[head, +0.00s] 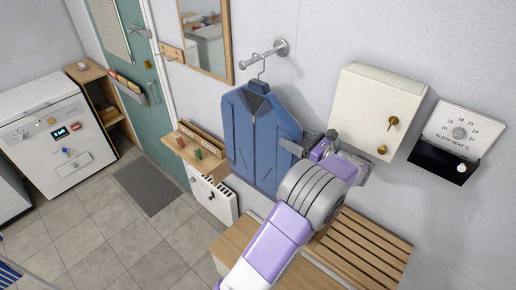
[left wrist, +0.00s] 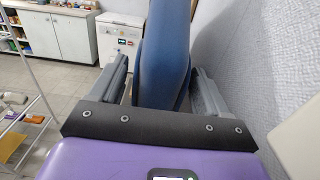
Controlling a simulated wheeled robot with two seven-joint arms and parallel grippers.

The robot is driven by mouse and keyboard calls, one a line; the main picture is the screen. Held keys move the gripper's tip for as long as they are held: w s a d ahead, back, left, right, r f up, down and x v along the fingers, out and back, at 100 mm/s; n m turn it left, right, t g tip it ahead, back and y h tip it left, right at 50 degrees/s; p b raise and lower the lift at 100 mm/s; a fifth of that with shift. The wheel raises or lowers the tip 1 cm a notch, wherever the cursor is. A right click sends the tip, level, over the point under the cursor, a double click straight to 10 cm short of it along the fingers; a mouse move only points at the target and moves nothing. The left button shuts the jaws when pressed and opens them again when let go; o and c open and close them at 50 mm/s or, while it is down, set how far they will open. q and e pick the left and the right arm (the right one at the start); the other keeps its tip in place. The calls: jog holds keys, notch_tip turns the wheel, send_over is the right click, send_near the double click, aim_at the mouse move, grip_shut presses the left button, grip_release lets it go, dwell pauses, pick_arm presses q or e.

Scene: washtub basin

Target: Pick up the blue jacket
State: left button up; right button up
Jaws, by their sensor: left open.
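The blue jacket (head: 258,135) hangs upright on a hanger from a grey wall hook (head: 281,48) in the head view. My left gripper (head: 306,143) is open at the jacket's right side, with its fingertips close to the sleeve. In the left wrist view the jacket (left wrist: 164,50) stands edge-on between the two spread fingers of the left gripper (left wrist: 162,84). I cannot tell whether either finger touches the cloth. My arm and gripper cover part of the area right of the jacket. My right gripper is not in view.
A cream wall box (head: 375,108) and a floor heat dial (head: 459,135) are right of the gripper. A slatted wooden bench (head: 365,250) stands below. A small wooden shelf (head: 196,155) with a radiator (head: 213,198) is left of the jacket. The tiled floor at left is mostly clear.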

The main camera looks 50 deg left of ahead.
pick_arm(q)
jog(key=a, duration=0.2)
jog(key=shift+s+a, duration=0.15)
jog(key=shift+a, duration=0.25)
jog(key=shift+d, duration=0.15)
jog(key=c, duration=0.3)
grip_shut()
